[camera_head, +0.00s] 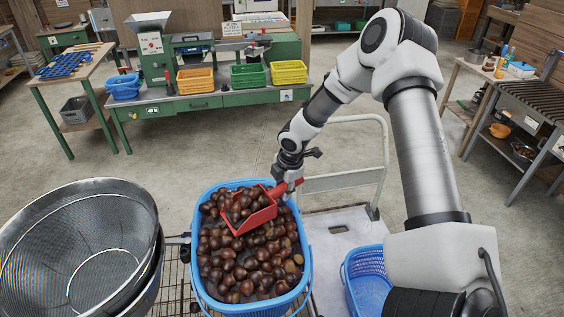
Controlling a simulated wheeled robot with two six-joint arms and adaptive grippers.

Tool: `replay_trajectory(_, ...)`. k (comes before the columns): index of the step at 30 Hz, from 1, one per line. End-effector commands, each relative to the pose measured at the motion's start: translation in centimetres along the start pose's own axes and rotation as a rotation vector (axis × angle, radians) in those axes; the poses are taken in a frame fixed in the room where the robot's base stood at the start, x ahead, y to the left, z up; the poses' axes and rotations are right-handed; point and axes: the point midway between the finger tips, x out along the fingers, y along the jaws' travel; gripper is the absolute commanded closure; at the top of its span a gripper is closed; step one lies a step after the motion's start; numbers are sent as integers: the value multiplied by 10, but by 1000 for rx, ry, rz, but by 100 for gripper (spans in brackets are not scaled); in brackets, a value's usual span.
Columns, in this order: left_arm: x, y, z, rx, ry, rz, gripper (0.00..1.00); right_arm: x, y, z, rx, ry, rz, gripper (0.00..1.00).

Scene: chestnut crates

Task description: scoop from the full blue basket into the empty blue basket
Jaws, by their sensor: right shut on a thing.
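The full blue basket (307,236) stands at the lower middle, heaped with brown chestnuts (255,262). The empty blue basket (371,272) is to its right and lower, partly hidden by my right arm and cut by the bottom edge. My right gripper (287,180) is above the full basket's upper right rim, shut on the handle of a red scoop (254,216). The scoop's pan lies at the top of the chestnut heap, with several chestnuts in it. Its front edge is at the heap; I cannot tell how deep it sits. My left gripper is not in view.
Large metal mesh sieves (78,250) stand left of the full basket. A white cart (340,245) with a rail is under the empty basket. A green workbench (215,98) with yellow, orange and green baskets is at the back. Open floor lies between.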

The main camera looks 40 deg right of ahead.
Motion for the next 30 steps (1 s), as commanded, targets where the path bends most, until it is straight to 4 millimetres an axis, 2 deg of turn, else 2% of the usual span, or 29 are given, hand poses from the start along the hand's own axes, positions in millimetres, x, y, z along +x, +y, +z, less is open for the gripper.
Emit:
replay_trajectory(11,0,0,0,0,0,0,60,-4,2,-3,-7,-20,-1,100)
replay_trajectory(16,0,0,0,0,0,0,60,-18,5,-10,-24,-101,-1,100)
replay_trajectory(22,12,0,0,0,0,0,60,-32,8,-17,-42,-199,-3,100)
replay_trajectory(30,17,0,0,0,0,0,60,-55,12,-28,-67,-332,-8,100)
